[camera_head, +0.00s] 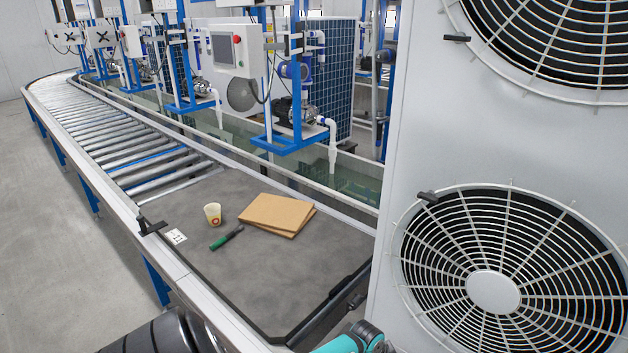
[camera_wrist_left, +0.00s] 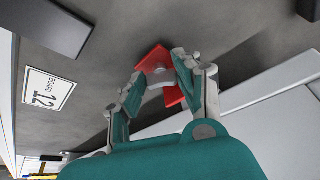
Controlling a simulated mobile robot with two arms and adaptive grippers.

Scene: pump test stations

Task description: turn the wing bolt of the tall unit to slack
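The tall unit (camera_head: 393,150) is the light grey cabinet with two round fan grilles, filling the right of the head view. In the left wrist view a red winged part (camera_wrist_left: 153,60) with a pale grey middle sits against a grey surface; it looks like the wing bolt. My left gripper (camera_wrist_left: 157,70) has its two fingers apart, one on each side of this part. The right finger covers some of it, and I cannot tell whether either finger touches it. The wing bolt does not show in the head view. My right gripper is in neither view.
A roller conveyor (camera_head: 130,145) runs along the left. Its grey board (camera_head: 200,275) holds a cup (camera_head: 213,213), a green-handled tool (camera_head: 226,238) and brown cardboard sheets (camera_head: 275,213). A "BOARD 12" label (camera_wrist_left: 48,90) shows in the wrist view. Blue-framed pump stations (camera_head: 290,145) stand behind.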

